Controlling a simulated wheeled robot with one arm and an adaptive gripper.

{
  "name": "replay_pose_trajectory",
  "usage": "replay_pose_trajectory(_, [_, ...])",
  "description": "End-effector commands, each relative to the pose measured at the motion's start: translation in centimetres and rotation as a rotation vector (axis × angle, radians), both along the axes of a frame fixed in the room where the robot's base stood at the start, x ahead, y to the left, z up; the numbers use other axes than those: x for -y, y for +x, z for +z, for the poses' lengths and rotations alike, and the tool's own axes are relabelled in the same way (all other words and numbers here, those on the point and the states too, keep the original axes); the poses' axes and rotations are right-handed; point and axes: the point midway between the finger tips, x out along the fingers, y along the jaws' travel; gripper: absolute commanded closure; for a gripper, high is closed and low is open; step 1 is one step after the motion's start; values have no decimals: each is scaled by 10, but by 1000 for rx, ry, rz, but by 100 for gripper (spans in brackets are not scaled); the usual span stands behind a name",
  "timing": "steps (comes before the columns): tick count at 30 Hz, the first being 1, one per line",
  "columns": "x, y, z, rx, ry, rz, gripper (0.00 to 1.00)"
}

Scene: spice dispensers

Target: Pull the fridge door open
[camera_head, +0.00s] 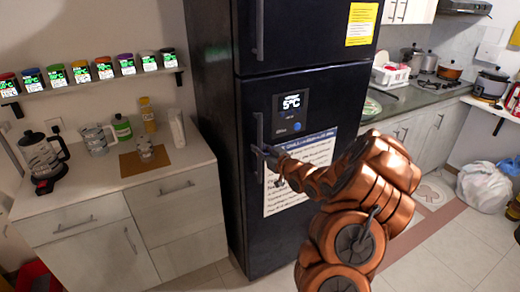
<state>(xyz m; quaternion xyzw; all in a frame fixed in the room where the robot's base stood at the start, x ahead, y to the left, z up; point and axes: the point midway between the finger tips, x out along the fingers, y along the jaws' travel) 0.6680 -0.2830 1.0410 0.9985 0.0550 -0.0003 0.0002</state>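The dark fridge (265,200) stands in the middle of the view, with an upper door (310,32) and a lower door (262,240). Both doors look closed. The lower door has a vertical handle (258,128) at its left edge and a lit display reading 5°C. My copper-coloured arm comes from the lower right. My gripper (262,152) is at the lower part of that handle, on the door's left side. The fingertips are small and dark against the door, so I cannot tell whether they are closed around the handle or only beside it.
A white cabinet (172,205) with a kettle (42,158) and jars stands left of the fridge. A shelf of spice dispensers (90,85) hangs above it. A kitchen counter (405,98) is behind right. White bags (484,186) lie on the right floor. Open tiled floor (440,255) is at front right.

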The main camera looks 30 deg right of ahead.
Motion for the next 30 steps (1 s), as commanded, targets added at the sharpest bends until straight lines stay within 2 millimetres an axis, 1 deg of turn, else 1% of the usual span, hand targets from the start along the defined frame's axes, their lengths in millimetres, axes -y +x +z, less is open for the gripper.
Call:
replay_pose_trajectory(1, [0, 0, 0, 0, 0, 0, 86])
replay_pose_trajectory(5, [0, 0, 0, 0, 0, 0, 99])
replay_pose_trajectory(6, [0, 0, 0, 0, 0, 0, 100])
replay_pose_trajectory(23, [-1, -1, 0, 0, -1, 3, 100])
replay_pose_trajectory(30, [-8, -10, 0, -2, -1, 37, 100])
